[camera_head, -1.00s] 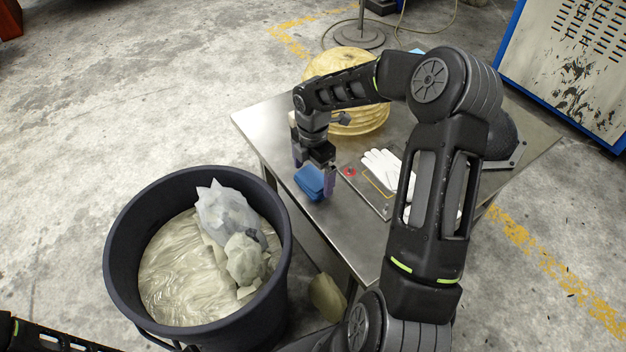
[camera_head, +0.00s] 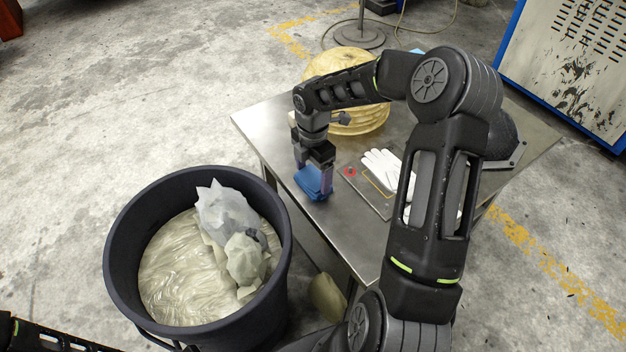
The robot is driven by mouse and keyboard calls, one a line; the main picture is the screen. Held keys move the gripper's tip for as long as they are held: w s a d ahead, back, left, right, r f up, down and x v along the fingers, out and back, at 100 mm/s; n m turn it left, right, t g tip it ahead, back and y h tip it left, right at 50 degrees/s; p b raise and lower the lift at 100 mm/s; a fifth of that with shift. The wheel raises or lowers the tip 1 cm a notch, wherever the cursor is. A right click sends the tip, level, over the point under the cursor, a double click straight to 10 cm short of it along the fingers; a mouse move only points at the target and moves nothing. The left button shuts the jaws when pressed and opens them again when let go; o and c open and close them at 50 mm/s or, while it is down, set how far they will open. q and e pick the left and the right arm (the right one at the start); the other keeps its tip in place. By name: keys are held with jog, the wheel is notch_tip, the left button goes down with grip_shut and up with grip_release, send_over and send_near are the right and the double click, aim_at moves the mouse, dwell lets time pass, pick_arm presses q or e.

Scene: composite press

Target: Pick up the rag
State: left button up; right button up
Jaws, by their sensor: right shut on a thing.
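The blue rag (camera_head: 311,184) is at the left front part of the metal table (camera_head: 268,118). My right gripper (camera_head: 314,180) points down over it and is shut on it, with one finger at each side. I cannot tell whether the rag still touches the table top. Of my left arm, only a dark link shows at the bottom left corner; its gripper is out of view.
A black bin (camera_head: 118,240) with a pale liner and crumpled plastic stands left of the table. A yellowish round coil (camera_head: 372,121) is behind my right arm.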

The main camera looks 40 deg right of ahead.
aim_at(313, 177)
notch_tip(313, 177, up, 10)
dwell(0.7)
dwell(0.4)
